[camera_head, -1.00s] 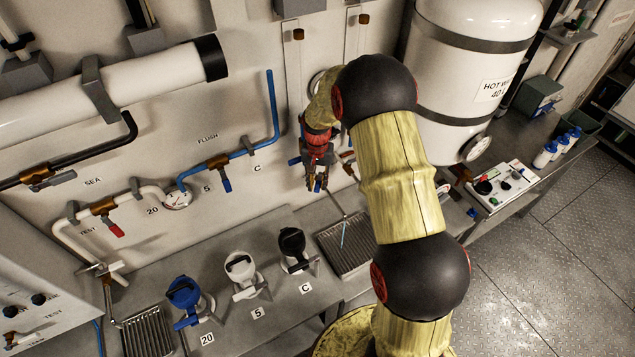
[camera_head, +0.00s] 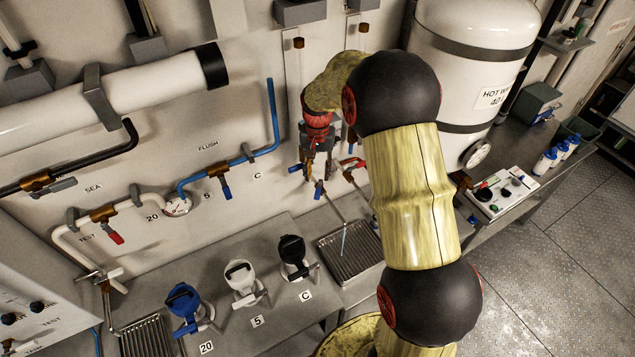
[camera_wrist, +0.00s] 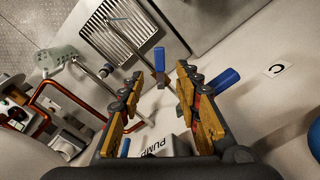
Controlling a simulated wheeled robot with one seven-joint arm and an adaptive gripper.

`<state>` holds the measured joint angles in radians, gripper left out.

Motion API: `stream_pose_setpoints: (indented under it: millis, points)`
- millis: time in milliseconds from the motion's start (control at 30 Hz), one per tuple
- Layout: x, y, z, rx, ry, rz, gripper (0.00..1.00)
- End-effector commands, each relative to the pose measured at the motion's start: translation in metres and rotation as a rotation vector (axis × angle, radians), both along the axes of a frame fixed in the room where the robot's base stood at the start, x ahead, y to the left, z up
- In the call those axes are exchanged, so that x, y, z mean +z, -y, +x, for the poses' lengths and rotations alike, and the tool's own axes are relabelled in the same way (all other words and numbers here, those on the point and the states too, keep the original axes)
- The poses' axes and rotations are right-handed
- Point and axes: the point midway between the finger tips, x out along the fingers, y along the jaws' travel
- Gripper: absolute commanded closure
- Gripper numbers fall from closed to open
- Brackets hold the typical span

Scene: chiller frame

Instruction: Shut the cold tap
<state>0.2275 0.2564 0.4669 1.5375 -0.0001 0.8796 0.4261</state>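The cold tap's blue lever (camera_head: 319,189) shows just below my gripper in the head view, by a thin spout (camera_head: 335,208) that reaches out over a slotted drain tray (camera_head: 350,250). A thin pale-blue streak (camera_head: 344,240) shows below the spout's end. My gripper (camera_wrist: 160,76) is open, with its two fingers apart. In the wrist view the blue lever (camera_wrist: 159,60) shows in the gap between and just beyond the fingertips. I cannot tell whether a finger touches it. A second blue part (camera_wrist: 226,81) lies outside the right finger.
A red-handled tap (camera_head: 353,163) stands just right of my gripper, with red pipe (camera_wrist: 70,103) in the wrist view. The white hot-water tank (camera_head: 465,80) is to the right. Three jugs, including a black one (camera_head: 294,255), stand left of the tray.

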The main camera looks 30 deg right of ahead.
Motion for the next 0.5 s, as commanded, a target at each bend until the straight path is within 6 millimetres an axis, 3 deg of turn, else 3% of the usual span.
stream_pose_setpoints:
  millis: [200, 500]
  points:
    - [0.026, 0.000, 0.000, 0.000, 0.000, 0.000, 0.67]
    - [0.031, 0.000, 0.000, 0.000, -0.001, 0.000, 0.67]
